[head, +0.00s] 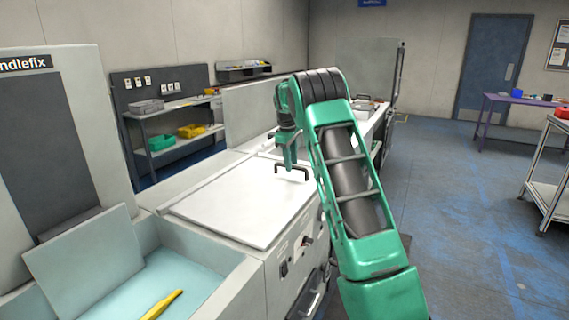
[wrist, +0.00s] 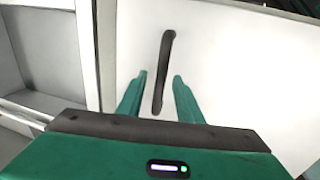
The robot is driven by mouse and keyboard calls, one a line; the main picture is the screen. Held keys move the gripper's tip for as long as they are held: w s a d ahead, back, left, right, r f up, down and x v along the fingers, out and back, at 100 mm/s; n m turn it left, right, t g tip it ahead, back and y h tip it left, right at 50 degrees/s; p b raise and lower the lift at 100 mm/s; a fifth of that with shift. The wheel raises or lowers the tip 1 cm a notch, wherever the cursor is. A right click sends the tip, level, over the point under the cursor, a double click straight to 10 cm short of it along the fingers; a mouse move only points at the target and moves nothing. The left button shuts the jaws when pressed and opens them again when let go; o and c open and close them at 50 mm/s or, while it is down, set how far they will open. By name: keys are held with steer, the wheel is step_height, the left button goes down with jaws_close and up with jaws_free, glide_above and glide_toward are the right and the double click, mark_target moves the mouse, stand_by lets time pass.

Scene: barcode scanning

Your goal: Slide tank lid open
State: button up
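The tank lid (head: 235,205) is a flat white panel lying on top of the machine, in the middle of the head view. Its dark bar handle (head: 291,168) stands near the lid's far edge. In the wrist view the handle (wrist: 163,72) runs up the white lid (wrist: 225,70). My gripper (head: 289,165) is above the handle, pointing down. In the wrist view my gripper (wrist: 160,76) is open, with one green finger on each side of the handle's near part. I cannot tell whether the fingers touch it.
An open basin with pale blue liquid (head: 130,290) is at the lower left, with a yellow tool (head: 163,304) in it and a grey panel (head: 85,255) leaning there. A shelf with bins (head: 175,125) stands behind. The floor (head: 460,200) on the right is clear.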

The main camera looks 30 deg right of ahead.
steer(key=shift+d, duration=0.1)
step_height(320, 180, up, 11)
steer(key=s+a, duration=0.1)
steer(key=a, duration=0.1)
steer(key=shift+s+f, duration=0.15)
steer(key=shift+f, duration=0.05)
stand_by(0.5)
steer(key=s+a+m+y, duration=0.1)
steer(key=s+a+m, duration=0.2)
steer(key=s, duration=0.9)
steer(key=s+a+m, duration=0.2)
steer(key=s+m, duration=0.2)
steer(key=s, duration=0.9)
steer(key=s+a+f+m, duration=0.2)
steer(key=s+a+f, duration=0.3)
steer(key=s, duration=0.8)
steer(key=s+a+f+m+g+y, duration=0.1)
steer(key=s+a+f+m, duration=0.2)
steer(key=s, duration=0.9)
step_height(320, 180, down, 2)
steer(key=shift+s+a+f, duration=0.2)
steer(key=shift+s+a, duration=0.2)
steer(key=shift+a, duration=0.55)
